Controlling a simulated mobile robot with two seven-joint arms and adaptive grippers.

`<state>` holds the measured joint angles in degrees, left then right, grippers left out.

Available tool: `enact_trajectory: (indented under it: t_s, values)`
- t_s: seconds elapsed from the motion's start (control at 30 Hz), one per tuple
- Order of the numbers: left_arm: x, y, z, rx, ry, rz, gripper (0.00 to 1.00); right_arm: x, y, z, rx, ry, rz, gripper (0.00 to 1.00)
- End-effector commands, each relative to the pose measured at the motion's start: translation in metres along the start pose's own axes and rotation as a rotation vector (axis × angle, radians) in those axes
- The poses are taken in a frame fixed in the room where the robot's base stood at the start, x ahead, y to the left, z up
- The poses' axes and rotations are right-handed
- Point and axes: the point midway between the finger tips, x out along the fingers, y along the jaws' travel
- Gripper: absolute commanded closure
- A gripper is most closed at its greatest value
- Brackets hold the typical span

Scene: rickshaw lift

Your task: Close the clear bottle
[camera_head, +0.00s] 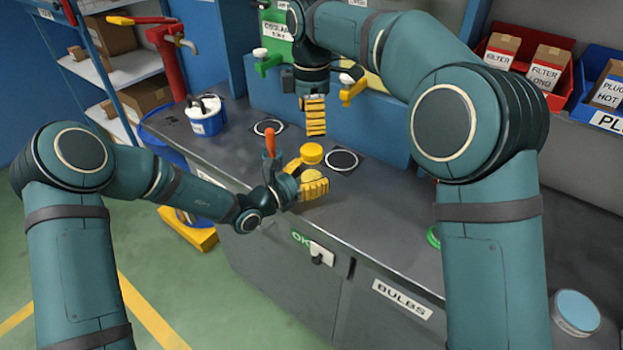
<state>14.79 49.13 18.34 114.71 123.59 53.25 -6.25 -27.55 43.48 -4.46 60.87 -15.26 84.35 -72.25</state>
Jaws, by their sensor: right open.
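My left gripper (305,178) is low over the counter, its yellow fingers on either side of a small yellow-topped item. This item (312,153) has a round yellow top and more yellow lower down; it may be the clear bottle, but its body is mostly hidden by the fingers. I cannot tell whether the fingers touch it. My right gripper (315,116) points down, open, above and behind the yellow top, apart from it. An orange upright piece (270,141) stands beside my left wrist.
The grey counter (392,205) has black ringed circles (341,160). A blue and white container (206,117) stands at its left, near a red pump (172,62). A blue-lidded jar (576,312) sits at lower right. Red and blue bins (598,122) are at upper right.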

Motion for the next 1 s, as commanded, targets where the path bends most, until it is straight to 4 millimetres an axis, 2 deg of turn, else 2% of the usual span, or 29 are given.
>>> enact_trajectory:
  t_s: [0.03, 0.1, 0.13, 0.2, 0.23, 0.37, 0.47, 0.57, 1.0]
  values:
    - [-0.0001, 0.0, 0.0, 0.0, 0.0, 0.0, 0.54, 0.0, 0.0, 0.0, 0.0, 0.0, 0.0, 0.22]
    - [-0.0001, 0.0, 0.0, 0.0, 0.0, 0.0, 0.79, 0.0, 0.0, 0.0, 0.0, 0.0, 0.0, 0.22]
    - [-0.0002, 0.0, 0.0, 0.0, 0.0, 0.0, 0.87, 0.0, 0.0, 0.0, 0.0, 0.0, 0.0, 0.22]
    - [-0.0002, 0.0, 0.0, 0.0, 0.0, 0.0, 0.87, 0.0, 0.0, 0.0, 0.0, 0.0, 0.0, 0.22]
    - [-0.0002, 0.0, 0.0, 0.0, 0.0, 0.0, 1.0, 0.0, 0.0, 0.0, 0.0, 0.0, 0.0, 0.22]
    - [-0.0002, 0.0001, 0.0, 0.0, 0.0, 0.0, 1.0, 0.0004, 0.0, -0.0001, -0.033, 0.0, -0.001, 0.22]
    - [-0.0002, 0.0, 0.0, 0.0, 0.0, 0.0, 1.0, 0.0013, 0.0, 0.0004, -0.124, -0.001, -0.003, 0.22]
    - [-0.0002, 0.0001, 0.0001, 0.0, 0.0, 0.0, 1.0, 0.0021, -0.0004, -0.0003, -0.282, 0.0, -0.006, 0.22]
    - [-0.0002, 0.0001, 0.0001, 0.0, 0.0, 0.0, 1.0, 0.0025, -0.0006, -0.001, -1.157, 0.004, -0.007, 0.22]
